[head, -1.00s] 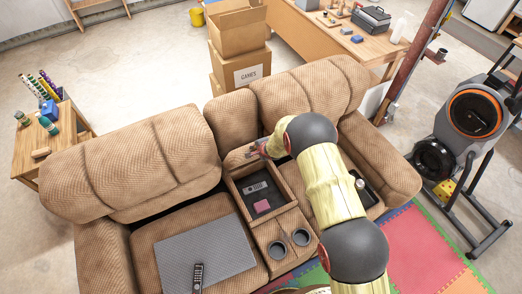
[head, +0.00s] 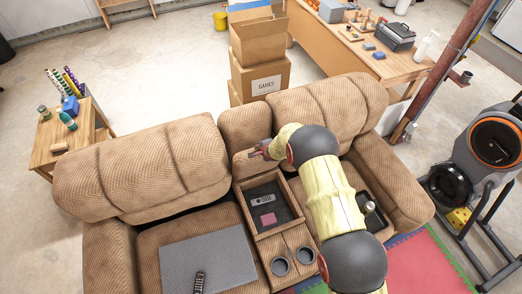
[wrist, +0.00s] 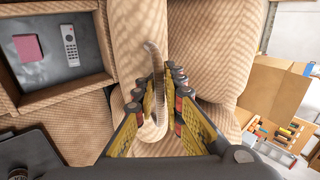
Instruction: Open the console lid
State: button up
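The console lid (head: 243,164) stands raised at the back of the console, against the middle backrest. The console bin (head: 252,189) below it is uncovered. My gripper (head: 260,151) is beside the lid's upper right edge in the head view. In the wrist view my gripper (wrist: 157,88) has its two yellow-padded fingers apart. A thin, curved tan strip (wrist: 152,62), apparently part of the lid, runs between them. I cannot tell whether either finger touches it. The bin holds a grey remote (head: 263,199) and a pink block (head: 268,219).
Two cup holders (head: 292,261) sit in front of the bin. A grey board (head: 208,262) with a black remote (head: 199,282) lies on the left seat. A black tray (head: 372,212) with a bottle is on the right seat. Cardboard boxes (head: 261,80) stand behind the sofa.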

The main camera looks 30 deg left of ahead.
jog(key=shift+o, duration=0.2)
jog(key=v, duration=1.2)
jog(key=shift+r, duration=0.1)
dwell(0.4)
